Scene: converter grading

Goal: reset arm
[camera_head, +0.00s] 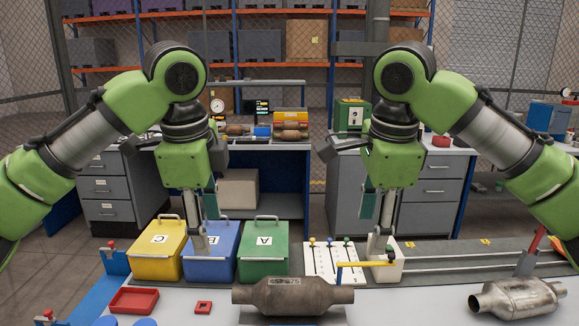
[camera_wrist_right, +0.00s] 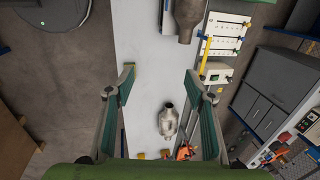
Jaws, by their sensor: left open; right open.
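My left gripper (camera_head: 201,225) hangs pointing down in front of the blue bin marked B (camera_head: 210,258), open and empty. My right gripper (camera_head: 380,235) hangs pointing down by the white box (camera_head: 388,262), also open. In the right wrist view its two fingers (camera_wrist_right: 160,80) stand wide apart with nothing between the tips. A brown converter (camera_head: 293,297) lies on the front of the white table, between and nearer than both grippers. A shinier metal converter (camera_head: 516,298) lies at the front right; it also shows in the right wrist view (camera_wrist_right: 168,120).
A yellow bin C (camera_head: 158,262) and green bin A (camera_head: 263,262) flank the blue bin. A white panel with coloured knobs (camera_head: 330,260) and a yellow bar (camera_head: 362,265) stand near my right gripper. A red tray (camera_head: 133,301) lies front left. A workbench stands behind.

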